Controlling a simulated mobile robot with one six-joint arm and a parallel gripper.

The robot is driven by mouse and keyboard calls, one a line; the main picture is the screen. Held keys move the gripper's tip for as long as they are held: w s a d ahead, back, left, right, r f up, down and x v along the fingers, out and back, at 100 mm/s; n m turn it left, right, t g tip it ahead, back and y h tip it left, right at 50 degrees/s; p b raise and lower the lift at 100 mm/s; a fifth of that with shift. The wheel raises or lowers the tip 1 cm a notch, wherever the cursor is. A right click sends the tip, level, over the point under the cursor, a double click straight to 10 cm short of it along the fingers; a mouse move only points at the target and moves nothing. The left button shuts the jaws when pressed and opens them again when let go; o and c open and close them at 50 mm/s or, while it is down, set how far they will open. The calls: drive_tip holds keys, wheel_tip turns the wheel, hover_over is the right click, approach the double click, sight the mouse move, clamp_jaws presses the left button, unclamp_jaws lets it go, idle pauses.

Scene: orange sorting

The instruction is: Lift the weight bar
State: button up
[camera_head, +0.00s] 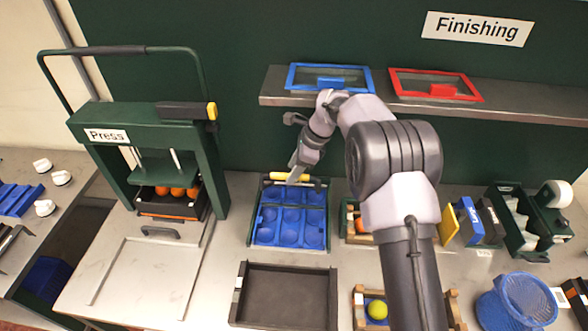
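A dark bar with a yellow middle grip (286,176) lies across the back edge of the blue tray (290,248); it looks like the weight bar. The tray has several round hollows, and no fruit shows in them. My gripper (294,177) points down at the yellow grip from above, with its fingertips over or against it. The fingers are small and seen from the side, so I cannot tell whether they are closed around the grip. The bar appears to rest on the tray.
The green press (140,120) at left holds several oranges in a dark tray. A shelf (520,108) with blue-framed and red-framed panels is behind my arm. An empty dark tray (285,265) is in front. A blue basket (515,300) stands at right.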

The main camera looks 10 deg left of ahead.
drive_tip(key=p+v, duration=0.1)
drive_tip(key=v, duration=1.6)
drive_tip(key=shift+r+p, duration=0.25)
drive_tip(key=shift+p, duration=0.05)
